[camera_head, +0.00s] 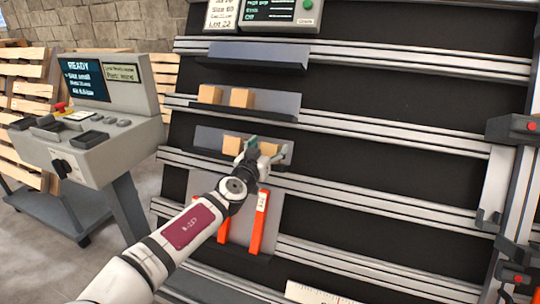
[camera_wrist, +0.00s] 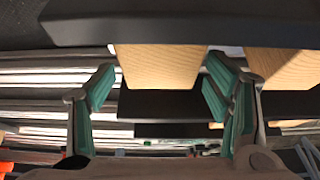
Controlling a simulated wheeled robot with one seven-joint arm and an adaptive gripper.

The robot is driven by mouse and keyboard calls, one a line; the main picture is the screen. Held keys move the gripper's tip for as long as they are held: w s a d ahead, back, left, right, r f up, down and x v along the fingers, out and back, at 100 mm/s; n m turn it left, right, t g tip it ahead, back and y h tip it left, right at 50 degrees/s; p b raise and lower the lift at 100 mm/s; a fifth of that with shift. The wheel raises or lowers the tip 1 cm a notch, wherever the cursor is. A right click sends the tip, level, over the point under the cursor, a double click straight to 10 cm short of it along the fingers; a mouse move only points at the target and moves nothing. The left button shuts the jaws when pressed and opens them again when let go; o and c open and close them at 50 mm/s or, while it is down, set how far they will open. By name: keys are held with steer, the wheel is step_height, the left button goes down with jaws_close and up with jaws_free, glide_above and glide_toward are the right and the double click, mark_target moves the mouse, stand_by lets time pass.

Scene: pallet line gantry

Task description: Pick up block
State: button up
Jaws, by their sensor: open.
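Two light wooden blocks sit on the lower small shelf in the head view: a left block (camera_head: 232,145) and a right block (camera_head: 269,149) partly behind my gripper. My gripper (camera_head: 266,151) is open in front of the right block. In the wrist view, a wooden block (camera_wrist: 160,62) shows between the spread teal fingers of my gripper (camera_wrist: 160,85). Gaps show beside the block near the fingertips, and the fingers are not closed on it. A second block (camera_wrist: 285,68) is beyond the right finger, partly hidden by it.
The lower shelf (camera_head: 207,138) has a dark front lip. Above it, an upper shelf (camera_head: 275,105) holds two more blocks (camera_head: 210,94). Metal rails (camera_head: 380,128) cross the dark panel. Orange strips (camera_head: 259,222) hang below my gripper. A console (camera_head: 110,90) stands at left.

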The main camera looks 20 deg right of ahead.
steer(key=shift+x, duration=0.95)
steer(key=c, duration=1.3)
steer(key=shift+r, duration=0.1)
